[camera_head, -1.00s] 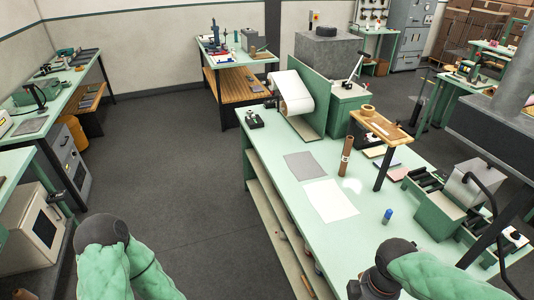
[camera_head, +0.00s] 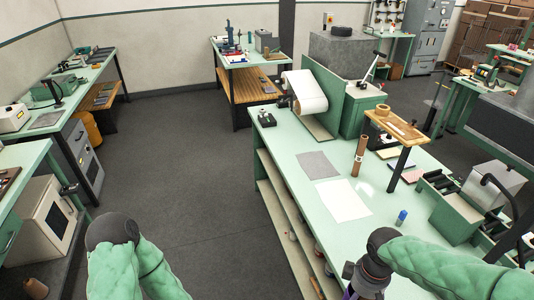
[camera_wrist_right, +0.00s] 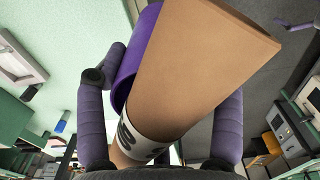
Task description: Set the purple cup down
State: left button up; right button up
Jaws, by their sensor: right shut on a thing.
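In the right wrist view my right gripper (camera_wrist_right: 172,75) has its purple-grey fingers on both sides of a held piece. The piece shows a purple curved wall, the purple cup (camera_wrist_right: 137,62), and a large tan tapered surface (camera_wrist_right: 205,60) with a white printed band at its narrow end. I cannot tell how the tan part and the purple wall join. In the head view my right wrist is at the bottom, by the near edge of the pale green table (camera_head: 310,240), and the held piece is mostly cut off. My left arm shows at bottom left; its gripper is out of view.
On the table lie a grey sheet (camera_head: 318,165) and a white sheet (camera_head: 343,200). A brown tube (camera_head: 360,157) stands near a small raised wooden shelf (camera_head: 395,125). A blue-capped bottle (camera_head: 401,218) stands at right.

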jog(key=w+a+f+m+b, duration=0.3)
jog(key=w+f, duration=0.3)
jog(key=f, duration=0.2)
jog(key=w+a+f+m+b, duration=0.3)
jog(key=w+f, duration=0.3)
jog(key=f, duration=0.2)
jog(key=shift+w+a+f+m, duration=0.25)
jog(key=shift+w+f+m, duration=0.05)
jog(key=shift+m, duration=0.4)
jog(key=shift+d, duration=0.1)
